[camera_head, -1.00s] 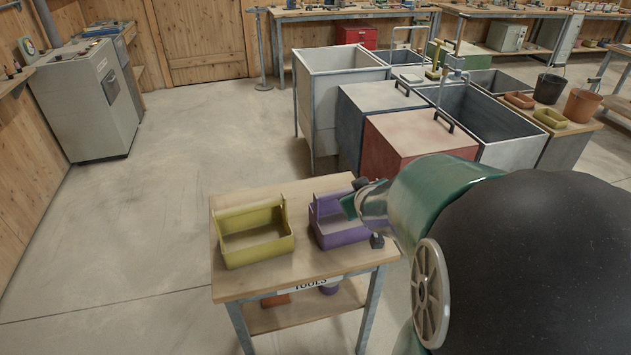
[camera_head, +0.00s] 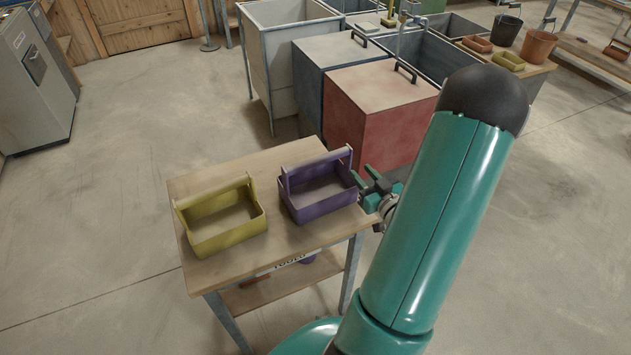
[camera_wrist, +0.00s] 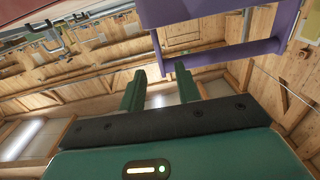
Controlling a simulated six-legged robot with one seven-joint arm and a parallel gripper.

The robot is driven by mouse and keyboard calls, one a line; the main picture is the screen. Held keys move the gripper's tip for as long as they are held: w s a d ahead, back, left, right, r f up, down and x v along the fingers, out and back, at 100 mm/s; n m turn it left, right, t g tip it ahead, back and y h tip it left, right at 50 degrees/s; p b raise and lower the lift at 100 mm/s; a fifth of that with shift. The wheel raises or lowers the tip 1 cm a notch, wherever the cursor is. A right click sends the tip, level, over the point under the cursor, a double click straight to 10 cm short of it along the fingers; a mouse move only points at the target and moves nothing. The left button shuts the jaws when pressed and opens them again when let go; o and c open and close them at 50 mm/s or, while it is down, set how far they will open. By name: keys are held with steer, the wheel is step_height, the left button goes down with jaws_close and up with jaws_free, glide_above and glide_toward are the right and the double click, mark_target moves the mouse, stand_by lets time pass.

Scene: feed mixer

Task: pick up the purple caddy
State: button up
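A yellow caddy (camera_head: 222,216) stands on the same table, left of the purple one. Behind the table are a red cabinet (camera_head: 375,105), a blue cabinet (camera_head: 330,70) and a grey bin (camera_head: 285,45). The floor left of the table is clear.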

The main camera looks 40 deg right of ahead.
mark_target(351, 160)
steer(key=x, duration=0.5)
steer(key=shift+w+d, duration=0.15)
steer(key=x, duration=0.5)
steer(key=shift+f, duration=0.25)
jaws_close()
stand_by(0.9)
